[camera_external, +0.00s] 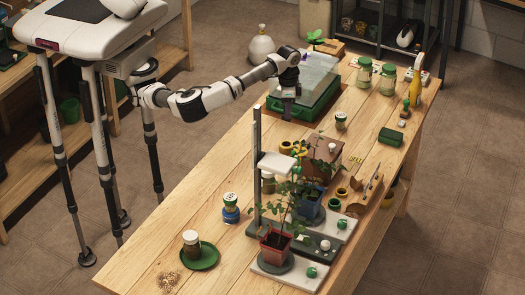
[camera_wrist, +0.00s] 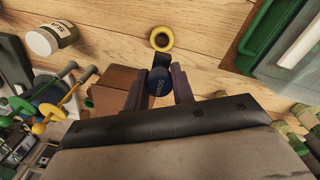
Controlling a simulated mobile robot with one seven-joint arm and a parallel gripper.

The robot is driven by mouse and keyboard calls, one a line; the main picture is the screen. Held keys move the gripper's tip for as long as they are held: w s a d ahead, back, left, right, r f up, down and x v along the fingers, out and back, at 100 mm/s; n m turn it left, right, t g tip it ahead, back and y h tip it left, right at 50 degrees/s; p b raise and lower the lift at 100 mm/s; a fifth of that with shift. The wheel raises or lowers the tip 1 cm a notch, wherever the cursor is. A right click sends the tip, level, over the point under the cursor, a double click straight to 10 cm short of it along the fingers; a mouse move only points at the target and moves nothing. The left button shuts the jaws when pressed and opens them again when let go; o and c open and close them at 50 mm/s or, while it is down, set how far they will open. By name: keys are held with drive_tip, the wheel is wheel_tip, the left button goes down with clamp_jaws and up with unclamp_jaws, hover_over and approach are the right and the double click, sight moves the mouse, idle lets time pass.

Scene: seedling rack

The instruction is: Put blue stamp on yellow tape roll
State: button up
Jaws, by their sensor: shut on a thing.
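My gripper (camera_wrist: 157,84) is shut on the blue stamp (camera_wrist: 159,83), a dark blue round piece with pale lettering and a black part beyond it, seen between the two fingers in the wrist view. In the external view my gripper (camera_external: 289,106) hangs at the near end of the green case, and the stamp cannot be made out there. The yellow tape roll (camera_wrist: 161,38) lies flat on the wooden table, a little beyond the stamp in the wrist view. It also shows in the external view (camera_external: 286,147), left of a brown box. The stamp is apart from the roll.
The brown box (camera_wrist: 110,98) is close beside my gripper. A green case (camera_external: 309,104) with a clear lid stands on the other side. A labelled jar (camera_wrist: 52,38) and potted plants (camera_external: 277,243) stand nearby. Bare table (camera_external: 205,181) lies toward my base.

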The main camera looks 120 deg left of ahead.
wheel_tip(320, 180, down, 10)
drive_tip(key=shift+f+p, duration=0.2)
drive_tip(key=shift+p, duration=0.25)
drive_tip(key=shift+f, duration=0.2)
drive_tip(key=o, duration=1)
drive_tip(key=shift+c, duration=0.2)
drive_tip(key=shift+r, duration=0.1)
wheel_tip(320, 180, up, 12)
drive_tip(key=shift+s+a+r+b, duration=0.1)
drive_tip(key=shift+a+r+b, duration=0.05)
drive_tip(key=shift+b, duration=0.35)
